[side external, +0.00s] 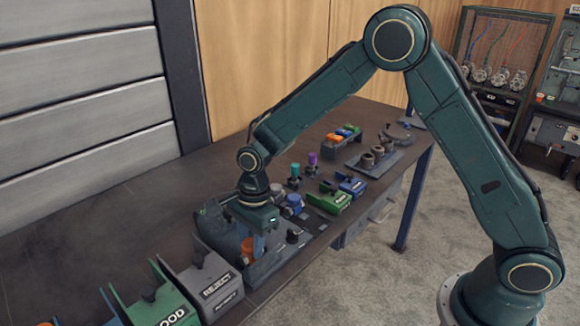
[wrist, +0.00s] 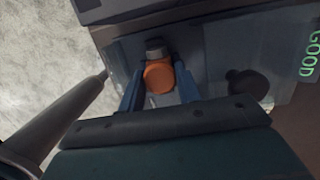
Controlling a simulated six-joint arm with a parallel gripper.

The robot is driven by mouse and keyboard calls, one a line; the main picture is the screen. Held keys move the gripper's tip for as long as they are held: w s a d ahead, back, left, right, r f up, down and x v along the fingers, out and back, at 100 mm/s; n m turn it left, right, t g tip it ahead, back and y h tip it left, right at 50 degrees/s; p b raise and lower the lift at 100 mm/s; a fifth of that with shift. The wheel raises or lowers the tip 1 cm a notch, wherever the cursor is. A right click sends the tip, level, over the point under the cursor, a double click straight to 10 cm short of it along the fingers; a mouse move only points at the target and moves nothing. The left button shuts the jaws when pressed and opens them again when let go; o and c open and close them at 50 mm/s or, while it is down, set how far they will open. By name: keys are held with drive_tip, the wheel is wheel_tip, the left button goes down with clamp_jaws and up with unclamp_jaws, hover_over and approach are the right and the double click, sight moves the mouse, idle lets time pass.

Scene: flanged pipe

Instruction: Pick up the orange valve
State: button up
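The orange valve (wrist: 158,78) has a round orange top and a dark grey stub. It stands in the grey tray (side external: 210,237), partly hidden behind my fingers in the side external view (side external: 247,250). My gripper (wrist: 160,70) points down over it, with one blue finger on each side of the orange part. Narrow gaps seem to show between fingers and valve, so the gripper looks open around it. Contact cannot be made out for certain. In the side external view my gripper (side external: 256,246) is low inside the tray.
A dark knobbed part (wrist: 247,85) stands beside the valve. The green GOOD box (side external: 165,300) and grey REJECT box (side external: 208,283) are in front left. Blue-topped parts (side external: 293,203), green blocks (side external: 335,200) and a pipe tray (side external: 375,163) lie behind.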

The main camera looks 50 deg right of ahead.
drive_tip(key=c, duration=0.5)
drive_tip(key=shift+r, duration=0.1)
wheel_tip(320, 180, up, 20)
drive_tip(key=shift+f, duration=0.1)
idle(0.4)
idle(0.6)
wheel_tip(320, 180, up, 6)
hover_over(251, 242)
drive_tip(key=shift+r, duration=0.2)
idle(0.7)
idle(0.4)
